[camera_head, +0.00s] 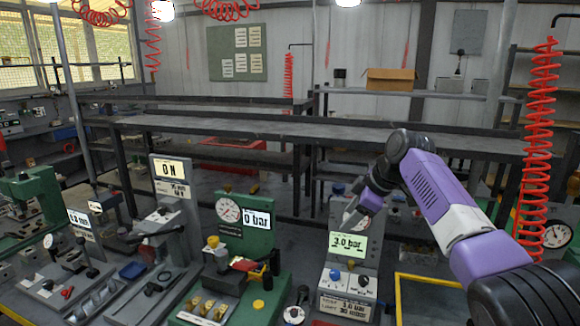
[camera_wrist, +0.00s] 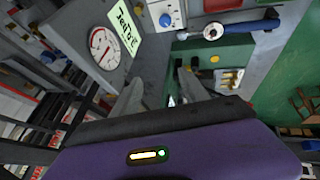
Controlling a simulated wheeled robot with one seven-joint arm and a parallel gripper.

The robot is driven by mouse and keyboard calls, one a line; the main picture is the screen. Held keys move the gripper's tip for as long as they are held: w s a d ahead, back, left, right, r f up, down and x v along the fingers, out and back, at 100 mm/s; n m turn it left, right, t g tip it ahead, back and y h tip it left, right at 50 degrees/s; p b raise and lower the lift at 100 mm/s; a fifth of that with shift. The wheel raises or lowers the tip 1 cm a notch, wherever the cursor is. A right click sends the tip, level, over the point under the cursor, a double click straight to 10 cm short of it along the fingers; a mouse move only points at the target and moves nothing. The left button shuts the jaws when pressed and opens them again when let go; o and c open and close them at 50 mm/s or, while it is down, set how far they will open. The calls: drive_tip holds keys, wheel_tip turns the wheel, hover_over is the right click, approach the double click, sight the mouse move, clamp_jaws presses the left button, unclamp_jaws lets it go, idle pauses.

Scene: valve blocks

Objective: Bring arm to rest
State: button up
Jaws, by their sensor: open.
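My gripper (camera_head: 362,208) hangs at the end of my purple and white arm, right of centre in the head view. It is in front of the upper part of a grey valve panel (camera_head: 338,278), whose green display reads 3.0 bar (camera_head: 348,244). In the wrist view my gripper (camera_wrist: 160,92) has its two grey fingers apart, with nothing visible held between them. The arm is bent at the elbow, raised above the bench. Whether the gripper touches the panel cannot be told.
A green valve block (camera_head: 250,250) reading 0 bar stands left of the panel. Another panel (camera_head: 170,205) reads ON. A red coiled hose (camera_head: 538,150) hangs at the right, near my arm. Grey shelves (camera_head: 230,125) run behind; a cardboard box (camera_head: 390,79) sits on one.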

drive_tip(key=w+a+f+m+t+b, duration=0.1)
drive_tip(key=w+a+f+m+t, duration=0.2)
drive_tip(key=a+f+m+t, duration=0.25)
drive_tip(key=s+d+f+m+t+b, duration=0.2)
drive_tip(key=s+f+m+t, duration=0.3)
drive_tip(key=s+f, duration=0.75)
drive_tip(key=s+d+f+m+h+b, duration=0.1)
drive_tip(key=s+d+f+b, duration=0.1)
drive_tip(key=s, duration=1.6)
drive_tip(key=s+d+f+m+h+b, duration=0.1)
drive_tip(key=s+d+f+b, duration=0.1)
drive_tip(key=s, duration=1.6)
drive_tip(key=s+d+f+m+h+b, duration=0.2)
drive_tip(key=s+d+b, duration=0.1)
drive_tip(key=s, duration=1.6)
drive_tip(key=shift+d, duration=0.35)
drive_tip(key=shift+s+g, duration=0.1)
drive_tip(key=shift+g, duration=0.15)
